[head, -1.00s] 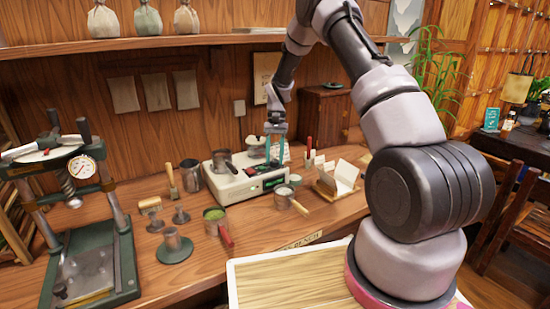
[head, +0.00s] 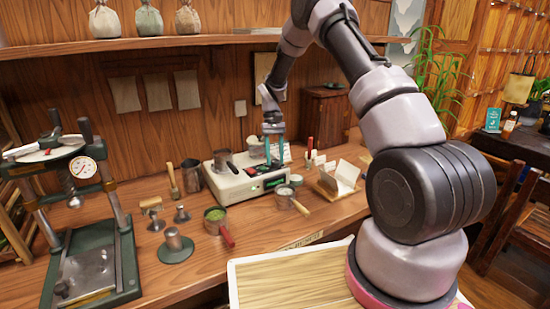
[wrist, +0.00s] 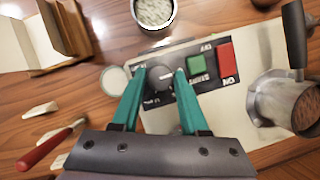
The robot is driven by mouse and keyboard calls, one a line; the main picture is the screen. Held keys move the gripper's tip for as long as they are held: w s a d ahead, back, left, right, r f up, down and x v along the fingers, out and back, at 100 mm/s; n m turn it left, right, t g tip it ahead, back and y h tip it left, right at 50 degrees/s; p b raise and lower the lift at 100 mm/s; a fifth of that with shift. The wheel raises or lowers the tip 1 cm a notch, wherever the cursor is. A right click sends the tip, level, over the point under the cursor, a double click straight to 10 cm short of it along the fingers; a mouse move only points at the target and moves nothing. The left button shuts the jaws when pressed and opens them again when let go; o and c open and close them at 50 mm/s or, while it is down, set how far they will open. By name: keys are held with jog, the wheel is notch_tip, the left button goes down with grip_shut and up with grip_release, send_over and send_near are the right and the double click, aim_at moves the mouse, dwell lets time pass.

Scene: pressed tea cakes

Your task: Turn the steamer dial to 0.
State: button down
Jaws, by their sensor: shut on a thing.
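The steamer (head: 240,187) is a cream box on the wooden bench, with a dark control panel. Its grey round dial (wrist: 160,77) shows in the wrist view, with a pale pointer mark aimed toward the right of that picture. The numbers around it are too small to read. My gripper (wrist: 159,76) has its two teal fingers on either side of the dial, shut on it. In the head view my gripper (head: 274,163) reaches down onto the steamer, and its fingers hide the dial.
A green button (wrist: 202,68) and a red switch (wrist: 226,60) sit on the same panel beside the dial. A metal cup (wrist: 285,102) stands on the steamer. A handled cup of pale grains (head: 284,196) and a card holder (head: 338,179) stand near the steamer's front and right.

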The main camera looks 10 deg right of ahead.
jog(key=c, duration=0.7)
grip_release()
jog(key=v, duration=1)
jog(key=shift+w+r, duration=0.2)
jog(key=shift+r, duration=0.1)
